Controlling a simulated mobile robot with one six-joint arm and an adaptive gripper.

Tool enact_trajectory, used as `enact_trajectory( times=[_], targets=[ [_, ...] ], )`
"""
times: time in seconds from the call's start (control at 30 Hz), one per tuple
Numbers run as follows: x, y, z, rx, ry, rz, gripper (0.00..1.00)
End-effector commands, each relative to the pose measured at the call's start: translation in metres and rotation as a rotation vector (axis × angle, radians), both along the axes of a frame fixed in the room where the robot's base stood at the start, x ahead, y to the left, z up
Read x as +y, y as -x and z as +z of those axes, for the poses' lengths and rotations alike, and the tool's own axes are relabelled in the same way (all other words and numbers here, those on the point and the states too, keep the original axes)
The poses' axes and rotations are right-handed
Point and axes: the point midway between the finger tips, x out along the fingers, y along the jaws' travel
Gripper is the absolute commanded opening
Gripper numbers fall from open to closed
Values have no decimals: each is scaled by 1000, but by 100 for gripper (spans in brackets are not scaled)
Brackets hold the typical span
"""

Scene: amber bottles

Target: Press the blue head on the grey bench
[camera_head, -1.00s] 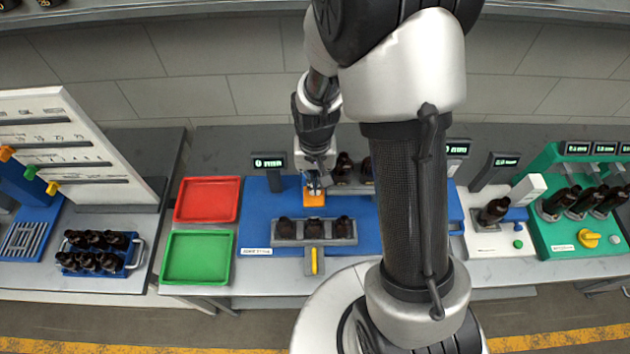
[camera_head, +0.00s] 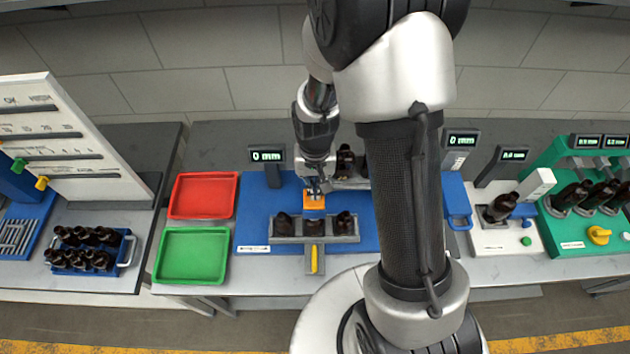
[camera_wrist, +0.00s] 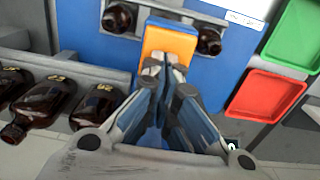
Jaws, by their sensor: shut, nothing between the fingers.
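My gripper (camera_head: 316,188) points down over the blue base plate (camera_head: 252,222) on the grey bench (camera_head: 262,281). Its fingers are shut and empty. In the wrist view, the closed fingertips (camera_wrist: 165,66) are over an orange block (camera_wrist: 170,38), which also shows in the head view (camera_head: 314,202). I cannot tell whether they touch it. I cannot clearly pick out a blue head there; my arm and fingers hide part of this station. A grey holder (camera_head: 284,239) with dark bottles and a yellow lever (camera_head: 314,260) is in front of the block.
Red (camera_head: 203,195) and green (camera_head: 192,255) trays lie left of the plate. More bottles (camera_wrist: 47,100) stand behind the block. A blue rack (camera_head: 72,270) is far left. A white station (camera_head: 507,246) and a green station (camera_head: 573,240) are to the right.

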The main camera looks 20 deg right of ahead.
Motion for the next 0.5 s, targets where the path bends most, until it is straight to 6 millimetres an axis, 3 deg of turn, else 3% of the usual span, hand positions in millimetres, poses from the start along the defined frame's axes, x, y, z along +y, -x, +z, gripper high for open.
enact_trajectory(
  times=[0.07, 0.5],
  targets=[
    [0, 1, -11, 2, 0, 0, 0],
    [0, 1, -7, 4, 0, 0, 0]
  ],
)
